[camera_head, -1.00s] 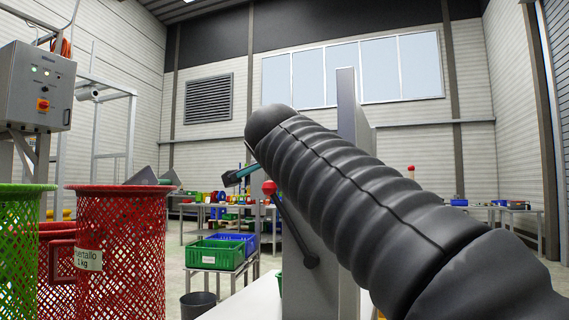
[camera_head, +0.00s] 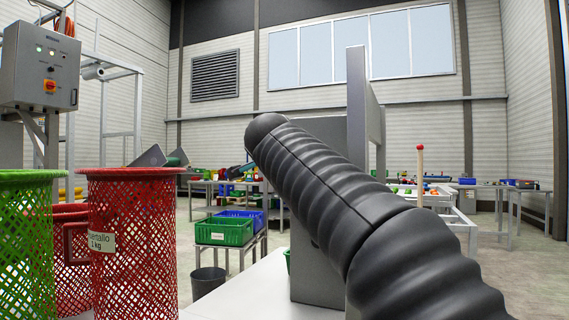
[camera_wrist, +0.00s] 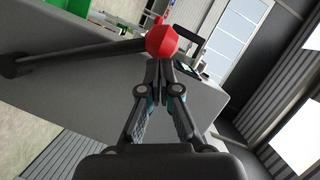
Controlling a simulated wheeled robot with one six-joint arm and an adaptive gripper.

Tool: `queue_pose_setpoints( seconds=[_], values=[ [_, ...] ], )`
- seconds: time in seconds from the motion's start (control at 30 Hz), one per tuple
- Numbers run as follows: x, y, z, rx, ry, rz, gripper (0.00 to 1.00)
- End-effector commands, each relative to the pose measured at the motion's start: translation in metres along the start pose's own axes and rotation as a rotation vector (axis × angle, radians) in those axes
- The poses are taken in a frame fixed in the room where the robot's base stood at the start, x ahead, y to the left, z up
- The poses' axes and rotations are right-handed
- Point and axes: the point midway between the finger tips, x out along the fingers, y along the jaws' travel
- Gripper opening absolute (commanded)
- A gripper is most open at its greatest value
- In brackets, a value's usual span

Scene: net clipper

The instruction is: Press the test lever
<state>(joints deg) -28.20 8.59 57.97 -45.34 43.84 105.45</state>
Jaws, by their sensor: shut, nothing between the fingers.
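The test lever is a dark rod with a red ball knob (camera_wrist: 162,41), seen in the wrist view. Its rod (camera_wrist: 80,55) runs left to a round dark pivot on the side of a grey machine (camera_wrist: 200,100). My gripper (camera_wrist: 163,75) is shut and empty, with its fingertips at the near side of the knob. I cannot tell whether they touch it. In the head view the grey machine (camera_head: 357,95) stands upright behind my arm. My arm hides the lever and most of the gripper there; only a small teal part shows.
A red mesh basket (camera_head: 132,245) and a green one (camera_head: 30,250) stand at the left. A control box (camera_head: 40,70) is above them. A green crate (camera_head: 224,232) sits on a bench behind. A white surface (camera_head: 250,290) lies below the machine.

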Motion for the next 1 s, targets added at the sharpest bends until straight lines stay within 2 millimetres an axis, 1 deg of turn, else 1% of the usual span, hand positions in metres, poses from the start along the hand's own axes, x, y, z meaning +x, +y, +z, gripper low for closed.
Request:
queue_pose_setpoints(
  seconds=[0.17, 0.27, 0.53, 0.77, 1.0],
  values=[
    [0.003, -0.001, 0.007, -0.032, -0.002, 0.012, 0.0],
    [0.005, -0.002, 0.016, -0.075, -0.003, 0.028, 0.0],
    [0.014, 0.001, 0.05, -0.248, -0.003, 0.092, 0.0],
    [0.02, 0.011, 0.077, -0.388, -0.002, 0.143, 0.0],
    [0.024, 0.019, 0.093, -0.387, 0.0, 0.143, 0.0]
  ],
)
